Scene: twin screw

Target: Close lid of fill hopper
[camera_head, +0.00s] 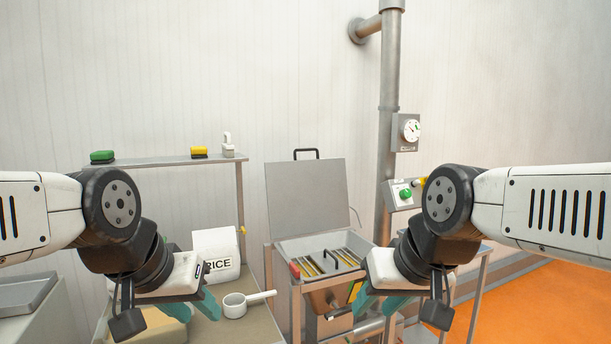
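The fill hopper (288,249) stands at the middle of the view, an open metal box with yellow-edged bars and a dark handle inside. Its grey lid (306,193) is raised, standing nearly upright at the back, with a black handle (306,151) on its top edge. My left gripper (207,307) is at lower left, near the white scoop, apart from the hopper. My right gripper (366,304) is in front of the hopper's right side and covers part of it. Both have teal fingers and appear empty; the finger gaps are hard to make out.
A white rice bag (217,252) and a white scoop (236,304) are on the table left of the hopper. A shelf (165,161) behind carries a green item, a yellow item and a white bottle. A control box with a green button (405,194) and a vertical pipe (389,80) stand right of the lid.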

